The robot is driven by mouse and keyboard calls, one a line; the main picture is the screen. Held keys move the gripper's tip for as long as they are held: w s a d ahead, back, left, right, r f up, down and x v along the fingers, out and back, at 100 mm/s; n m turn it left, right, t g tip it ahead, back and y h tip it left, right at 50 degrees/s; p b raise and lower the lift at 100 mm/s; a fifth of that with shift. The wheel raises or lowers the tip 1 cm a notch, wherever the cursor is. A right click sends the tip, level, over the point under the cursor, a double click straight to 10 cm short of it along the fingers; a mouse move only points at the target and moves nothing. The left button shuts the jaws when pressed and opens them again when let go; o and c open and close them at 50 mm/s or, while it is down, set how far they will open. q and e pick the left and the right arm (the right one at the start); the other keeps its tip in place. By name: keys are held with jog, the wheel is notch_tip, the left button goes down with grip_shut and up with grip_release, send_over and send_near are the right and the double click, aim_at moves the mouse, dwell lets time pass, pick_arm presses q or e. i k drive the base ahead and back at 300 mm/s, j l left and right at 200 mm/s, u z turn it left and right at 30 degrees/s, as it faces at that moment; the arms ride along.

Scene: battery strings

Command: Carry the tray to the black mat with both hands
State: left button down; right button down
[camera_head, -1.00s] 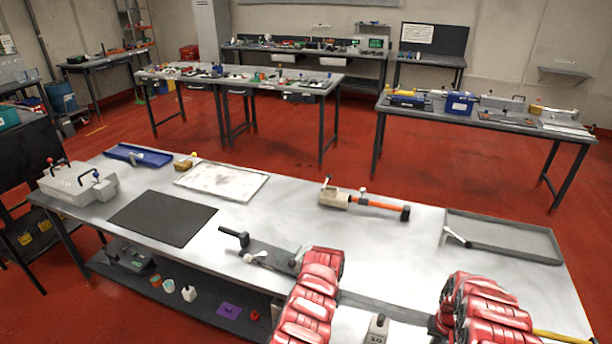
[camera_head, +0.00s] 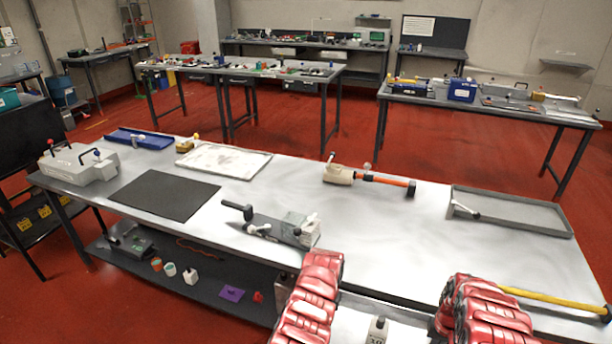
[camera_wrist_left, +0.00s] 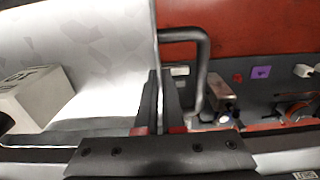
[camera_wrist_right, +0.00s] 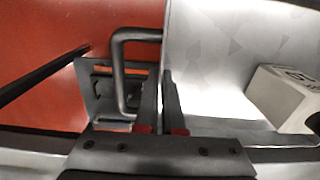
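The black mat (camera_head: 165,194) lies flat and bare on the left part of the long bench. The tray (camera_wrist_left: 105,50) is a pale metal tray with a bent grey handle at each end. A light block marked 10 (camera_head: 378,330) stands in it, between my arms. My left gripper (camera_wrist_left: 162,95) is shut on the tray's edge beside one handle (camera_wrist_left: 203,65). My right gripper (camera_wrist_right: 163,95) is shut on the opposite edge beside the other handle (camera_wrist_right: 118,70). The tray is in front of the bench, away from the mat.
On the bench (camera_head: 400,235), a grey fixture (camera_head: 270,226) stands right of the mat, a grey box (camera_head: 80,165) left, and a white tray (camera_head: 225,160) behind. A hammer-like tool (camera_head: 365,178), a grey tray (camera_head: 515,210) and a yellow bar (camera_head: 555,299) lie to the right.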

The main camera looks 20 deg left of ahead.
aim_at(164, 193)
jog(key=k+j, duration=0.1)
jog(key=j, duration=1.8)
jog(key=k+j, duration=0.15)
jog(key=j, duration=0.85)
jog(key=k+j, duration=0.1)
jog(key=j, duration=0.85)
jog(key=k+j, duration=0.1)
jog(key=j, duration=0.85)
